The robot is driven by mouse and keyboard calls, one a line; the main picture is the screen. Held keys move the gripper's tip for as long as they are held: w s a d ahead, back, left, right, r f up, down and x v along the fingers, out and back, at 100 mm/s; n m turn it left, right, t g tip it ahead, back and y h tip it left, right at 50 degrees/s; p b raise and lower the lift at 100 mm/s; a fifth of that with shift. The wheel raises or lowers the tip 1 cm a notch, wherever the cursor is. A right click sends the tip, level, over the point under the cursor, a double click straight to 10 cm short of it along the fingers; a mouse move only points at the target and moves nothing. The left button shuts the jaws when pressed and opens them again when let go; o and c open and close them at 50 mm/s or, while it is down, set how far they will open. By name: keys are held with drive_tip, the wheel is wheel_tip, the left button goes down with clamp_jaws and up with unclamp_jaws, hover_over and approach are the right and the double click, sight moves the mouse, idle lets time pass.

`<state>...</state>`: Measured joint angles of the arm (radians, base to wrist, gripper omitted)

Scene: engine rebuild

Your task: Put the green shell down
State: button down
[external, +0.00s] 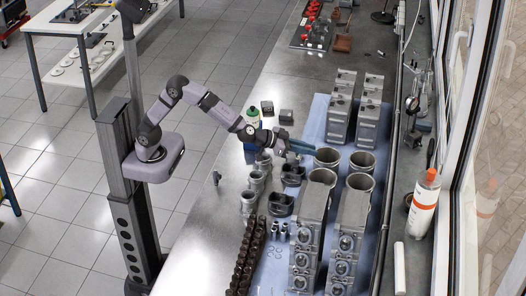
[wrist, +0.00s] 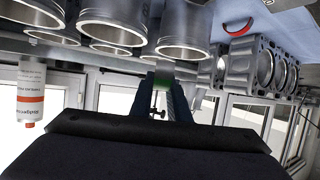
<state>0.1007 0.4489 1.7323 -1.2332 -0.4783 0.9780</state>
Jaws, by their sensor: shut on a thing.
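My gripper (external: 298,147) is at the end of the outstretched arm, above the blue mat (external: 318,112) and just behind the wide metal cylinders. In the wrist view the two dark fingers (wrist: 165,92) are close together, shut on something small. In the external view I cannot make out the shell. The wrist view is tilted, with the mat at the top.
Wide metal cylinders (external: 327,158) stand close in front of my gripper. Long engine blocks (external: 310,225) lie nearer the camera, and ribbed grey blocks (external: 340,105) stand behind. Dark pistons (external: 292,175) and smaller cylinders (external: 257,181) are to the left. A red curved piece (wrist: 238,27) lies on the mat.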

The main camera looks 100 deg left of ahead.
drive_tip(key=s+a+n+g+y, duration=0.1)
drive_tip(key=s+a+n+y, duration=0.15)
drive_tip(key=a, duration=1.55)
drive_tip(key=n+g+y, duration=0.2)
hover_over(304, 137)
drive_tip(key=shift+a+f+b, duration=0.1)
drive_tip(key=shift+f+b, duration=0.5)
drive_tip(key=shift+f, duration=6.9)
drive_tip(key=shift+f, duration=0.15)
drive_tip(key=c, duration=1.7)
unclamp_jaws()
